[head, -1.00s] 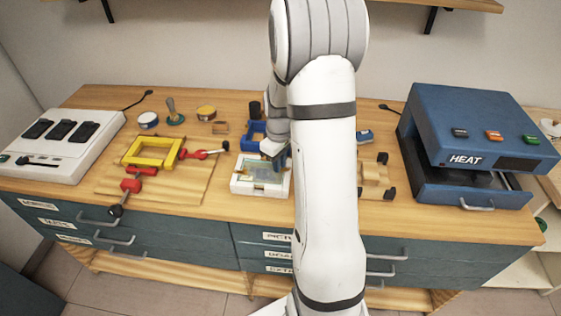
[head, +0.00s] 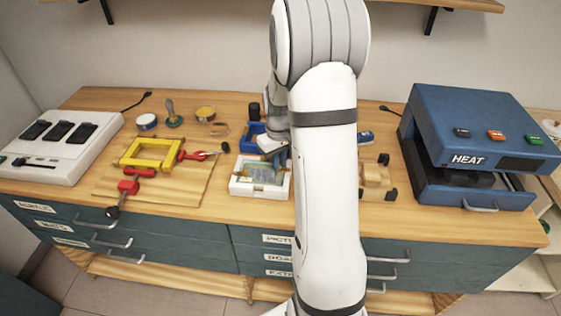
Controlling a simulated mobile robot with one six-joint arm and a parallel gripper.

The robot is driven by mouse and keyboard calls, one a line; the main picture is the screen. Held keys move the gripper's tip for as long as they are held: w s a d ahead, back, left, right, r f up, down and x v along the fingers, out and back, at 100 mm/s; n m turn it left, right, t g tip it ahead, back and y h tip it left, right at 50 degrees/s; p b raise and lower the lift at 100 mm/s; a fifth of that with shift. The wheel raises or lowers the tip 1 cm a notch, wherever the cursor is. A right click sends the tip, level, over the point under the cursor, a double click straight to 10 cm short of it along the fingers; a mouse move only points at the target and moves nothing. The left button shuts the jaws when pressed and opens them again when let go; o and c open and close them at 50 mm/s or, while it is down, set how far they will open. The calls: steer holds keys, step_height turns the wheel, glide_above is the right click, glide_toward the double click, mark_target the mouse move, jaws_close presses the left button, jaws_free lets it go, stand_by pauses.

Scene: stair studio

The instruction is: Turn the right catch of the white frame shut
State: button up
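The white frame (head: 238,187) lies flat on the wooden table, left of my arm. A pale panel (head: 256,178) shows inside it. A small yellowish catch (head: 242,173) shows at its left side. My gripper (head: 276,158) is at the frame's upper right part, pointing down. The right catch is hidden or too small to make out near the gripper. The fingers are too small and partly covered by my arm, so I cannot tell whether they are open or touch the catch.
A blue frame (head: 252,136) lies just behind the white frame. A yellow frame with red clamps (head: 150,153) sits on a board to the left. A wooden block with black ends (head: 376,176) and a blue heat press (head: 470,130) stand to the right.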

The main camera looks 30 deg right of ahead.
steer(key=o, duration=0.5)
step_height(320, 180, up, 8)
steer(key=shift+f+b, duration=0.1)
steer(key=shift+b, duration=0.2)
stand_by(0.5)
steer(key=s+a+r+t, duration=0.1)
steer(key=s+a+r, duration=0.1)
steer(key=s+a, duration=0.2)
steer(key=s+a+r+t, duration=0.1)
steer(key=s+a+r, duration=0.1)
steer(key=s+a, duration=0.3)
steer(key=s+a+r+m+t, duration=0.1)
steer(key=s+a+r, duration=0.2)
steer(key=s, duration=0.8)
steer(key=shift+s+a+r, duration=0.1)
steer(key=shift+s+a, duration=0.05)
steer(key=shift+a, duration=1.1)
